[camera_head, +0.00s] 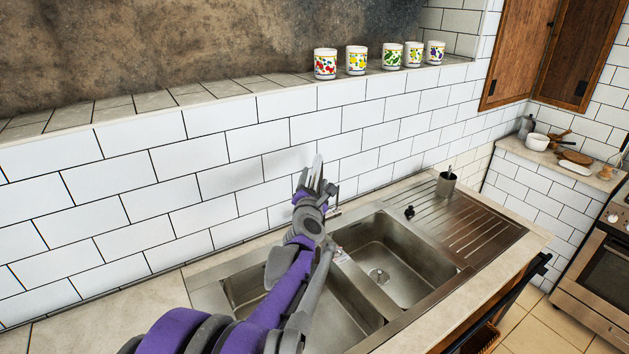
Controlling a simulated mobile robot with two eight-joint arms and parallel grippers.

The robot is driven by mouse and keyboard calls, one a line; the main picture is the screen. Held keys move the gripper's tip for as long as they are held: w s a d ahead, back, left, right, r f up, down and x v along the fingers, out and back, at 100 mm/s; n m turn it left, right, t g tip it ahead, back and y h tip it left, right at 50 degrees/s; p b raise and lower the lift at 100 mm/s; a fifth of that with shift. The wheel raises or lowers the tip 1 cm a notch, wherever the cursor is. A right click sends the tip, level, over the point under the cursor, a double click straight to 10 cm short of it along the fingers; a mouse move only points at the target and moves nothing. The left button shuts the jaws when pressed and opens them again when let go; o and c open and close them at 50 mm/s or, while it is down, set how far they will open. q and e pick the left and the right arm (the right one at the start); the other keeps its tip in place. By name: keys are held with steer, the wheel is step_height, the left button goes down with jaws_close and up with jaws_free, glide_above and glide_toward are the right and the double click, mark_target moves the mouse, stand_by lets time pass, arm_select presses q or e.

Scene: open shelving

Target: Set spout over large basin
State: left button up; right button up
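The steel sink has two basins side by side. The right basin (392,262) shows in full with a round drain. The left basin (350,312) is partly covered by my purple and grey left arm, so I cannot compare their sizes. The tap is mostly hidden behind my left gripper; a small metal piece, apparently its spout (334,211), shows just right of the gripper. My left gripper (316,172) points up in front of the tiled wall, at the tap. Its fingers look close together, but I cannot tell whether they are open, shut or touching the tap. My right gripper is out of view.
A small black item (409,212) lies near the right basin. Several painted mugs (356,60) stand on the ledge above. The white tiled wall (215,180) rises close behind.

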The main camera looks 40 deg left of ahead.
arm_select(q)
steer(key=shift+d, duration=0.1)
steer(key=b+v, duration=0.1)
steer(key=v, duration=0.9)
steer(key=shift+s, duration=0.3)
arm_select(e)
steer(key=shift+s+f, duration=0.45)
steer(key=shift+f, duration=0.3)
arm_select(q)
steer(key=shift+d, duration=0.15)
